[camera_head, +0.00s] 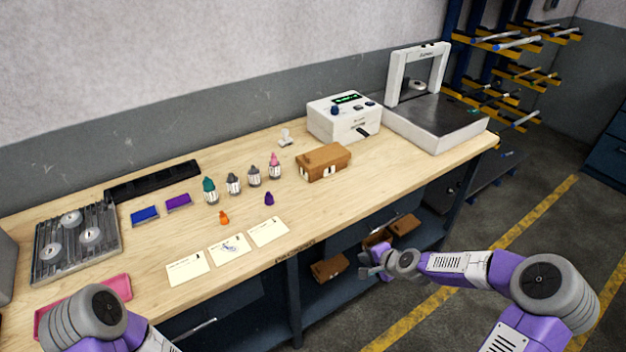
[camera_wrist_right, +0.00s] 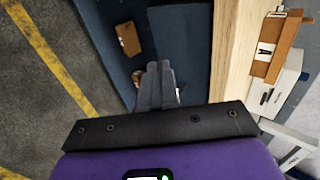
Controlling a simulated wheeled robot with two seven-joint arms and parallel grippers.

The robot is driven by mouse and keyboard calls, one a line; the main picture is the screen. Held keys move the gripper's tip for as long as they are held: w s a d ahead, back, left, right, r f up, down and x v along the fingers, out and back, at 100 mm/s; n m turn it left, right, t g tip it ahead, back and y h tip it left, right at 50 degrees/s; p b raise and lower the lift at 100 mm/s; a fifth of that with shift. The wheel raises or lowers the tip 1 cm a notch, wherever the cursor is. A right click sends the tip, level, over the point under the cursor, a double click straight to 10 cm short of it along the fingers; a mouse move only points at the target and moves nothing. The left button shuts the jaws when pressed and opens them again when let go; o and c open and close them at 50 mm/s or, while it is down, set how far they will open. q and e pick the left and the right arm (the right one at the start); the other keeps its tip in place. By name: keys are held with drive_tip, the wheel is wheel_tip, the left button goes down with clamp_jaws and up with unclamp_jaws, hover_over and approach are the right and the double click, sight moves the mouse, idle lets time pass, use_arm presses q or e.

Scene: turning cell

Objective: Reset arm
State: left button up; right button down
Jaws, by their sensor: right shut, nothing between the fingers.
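My right gripper (camera_head: 372,272) is off the front edge of the workbench (camera_head: 330,205), in front of its lower shelf, at the end of my purple and grey right arm. In the right wrist view its fingers (camera_wrist_right: 156,84) are together with nothing between them. My left arm comes in at the lower left of the head view, but its gripper is out of the picture.
On the bench are several small bottles (camera_head: 233,184), three cards (camera_head: 228,248), a brown box (camera_head: 323,161), a white device (camera_head: 343,117) and a grey plate with a frame (camera_head: 435,120). Brown boxes (camera_head: 330,268) sit on the shelf below. The floor at right is clear.

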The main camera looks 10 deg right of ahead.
drive_tip(key=s+a+f+n+g+y, duration=0.1)
drive_tip(key=s+a+f+n+g, duration=0.15)
drive_tip(key=s+a+f, duration=0.45)
drive_tip(key=s+a+f+n+g+y, duration=0.1)
drive_tip(key=s+a+f+n+g, duration=0.15)
drive_tip(key=s+a+f, duration=0.4)
drive_tip(key=s+a+f+n+g, duration=0.1)
drive_tip(key=s+a+f+n, duration=0.1)
drive_tip(key=s, duration=0.3)
drive_tip(key=s+a+f+n+g+h, duration=0.1)
drive_tip(key=s+a+f+n+g, duration=0.1)
drive_tip(key=s+a+n, duration=0.2)
drive_tip(key=shift+s+n, duration=0.3)
drive_tip(key=shift+s, duration=0.8)
